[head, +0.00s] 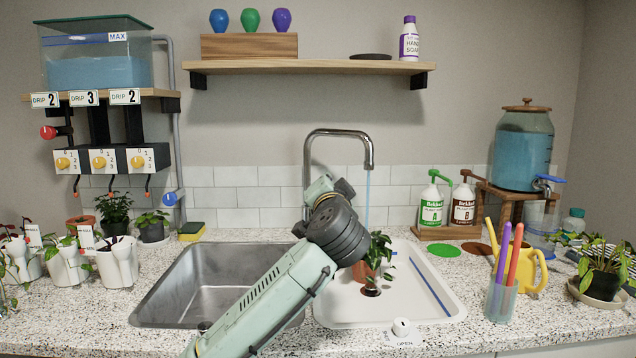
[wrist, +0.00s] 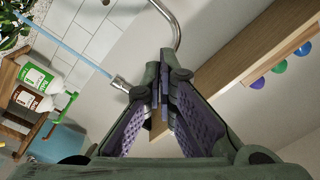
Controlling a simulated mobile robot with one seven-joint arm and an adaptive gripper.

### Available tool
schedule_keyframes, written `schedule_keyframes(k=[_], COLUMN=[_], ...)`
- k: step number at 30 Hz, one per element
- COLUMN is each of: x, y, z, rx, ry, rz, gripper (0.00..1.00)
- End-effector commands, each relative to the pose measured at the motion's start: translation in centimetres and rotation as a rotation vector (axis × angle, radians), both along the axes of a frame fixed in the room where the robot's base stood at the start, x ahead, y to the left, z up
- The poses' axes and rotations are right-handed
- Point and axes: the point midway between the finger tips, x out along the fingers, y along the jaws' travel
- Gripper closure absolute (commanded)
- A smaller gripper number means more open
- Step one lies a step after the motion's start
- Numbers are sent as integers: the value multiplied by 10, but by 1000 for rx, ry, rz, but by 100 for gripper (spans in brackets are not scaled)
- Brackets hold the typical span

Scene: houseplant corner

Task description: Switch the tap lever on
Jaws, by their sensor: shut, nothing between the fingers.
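The chrome tap (head: 340,132) arches up behind the sink and its spout points down over the right basin. A thin blue stream of water (head: 368,195) runs from the spout towards a potted plant. The spout tip (wrist: 120,84) and stream also show in the wrist view, left of my fingers. My gripper (wrist: 163,72) is shut and empty, its fingertips pointing up near the tap in that picture. In the head view my arm covers the tap's base, and the fingertips are hidden. I cannot make out the tap lever in either view, nor whether my gripper touches it.
The steel basin (head: 215,275) is empty; a potted plant (head: 372,268) stands in the white basin (head: 425,305). A wooden shelf (head: 310,66) hangs above. White pots (head: 117,263) crowd the left.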

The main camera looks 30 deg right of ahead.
Motion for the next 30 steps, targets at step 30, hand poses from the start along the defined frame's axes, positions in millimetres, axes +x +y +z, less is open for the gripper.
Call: schedule_keyframes(k=[30], x=[14], y=[62], z=[39], rx=[-155], ry=[-59], rz=[-5], gripper=[100])
